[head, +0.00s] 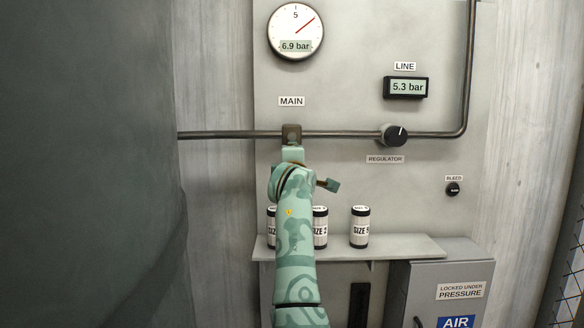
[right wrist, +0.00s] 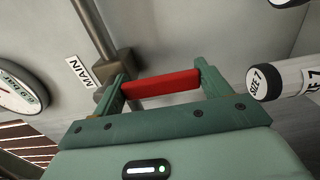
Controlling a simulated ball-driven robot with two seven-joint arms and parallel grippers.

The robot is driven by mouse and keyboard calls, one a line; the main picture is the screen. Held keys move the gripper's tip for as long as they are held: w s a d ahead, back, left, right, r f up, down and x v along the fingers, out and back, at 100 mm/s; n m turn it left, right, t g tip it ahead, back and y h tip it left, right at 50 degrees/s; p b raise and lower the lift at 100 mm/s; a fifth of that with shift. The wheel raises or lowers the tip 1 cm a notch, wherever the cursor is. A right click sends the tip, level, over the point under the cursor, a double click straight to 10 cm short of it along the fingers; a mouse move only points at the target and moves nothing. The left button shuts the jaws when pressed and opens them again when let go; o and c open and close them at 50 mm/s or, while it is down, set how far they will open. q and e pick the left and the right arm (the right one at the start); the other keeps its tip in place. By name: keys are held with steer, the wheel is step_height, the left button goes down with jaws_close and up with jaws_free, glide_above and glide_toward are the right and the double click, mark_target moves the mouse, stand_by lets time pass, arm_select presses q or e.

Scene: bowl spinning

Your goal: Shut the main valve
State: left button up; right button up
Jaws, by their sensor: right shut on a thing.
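The main valve's brown body (head: 292,131) sits on the horizontal pipe below the MAIN label (head: 291,101). The body also shows in the right wrist view (right wrist: 118,64). The valve's red handle (right wrist: 160,83) lies between the fingers of my right gripper (right wrist: 163,88), which is shut on it. In the head view my right gripper (head: 292,154) is just below the valve body and hides the handle. The handle's exact angle to the pipe is hard to tell. My left gripper is not in view.
The gauge (head: 295,31) reads 6.9 bar and the LINE display (head: 406,87) 5.3 bar. A regulator knob (head: 395,135) is right of the valve, a bleed button (head: 453,189) lower right. Size-labelled cans (head: 360,227) stand on a shelf (head: 400,246) above the AIR locker (head: 440,290).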

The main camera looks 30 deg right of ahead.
steer(key=o, duration=1)
steer(key=shift+f, duration=0.25)
steer(key=o, duration=0.4)
steer(key=shift+r, duration=0.15)
steer(key=shift+s+a, duration=0.15)
steer(key=shift+s, duration=0.05)
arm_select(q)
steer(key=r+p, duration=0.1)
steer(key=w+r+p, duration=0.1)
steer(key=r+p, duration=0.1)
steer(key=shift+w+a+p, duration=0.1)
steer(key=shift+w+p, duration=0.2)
arm_select(e)
steer(key=v, duration=1.5)
steer(key=shift+s, duration=0.4)
steer(key=shift+a, duration=0.15)
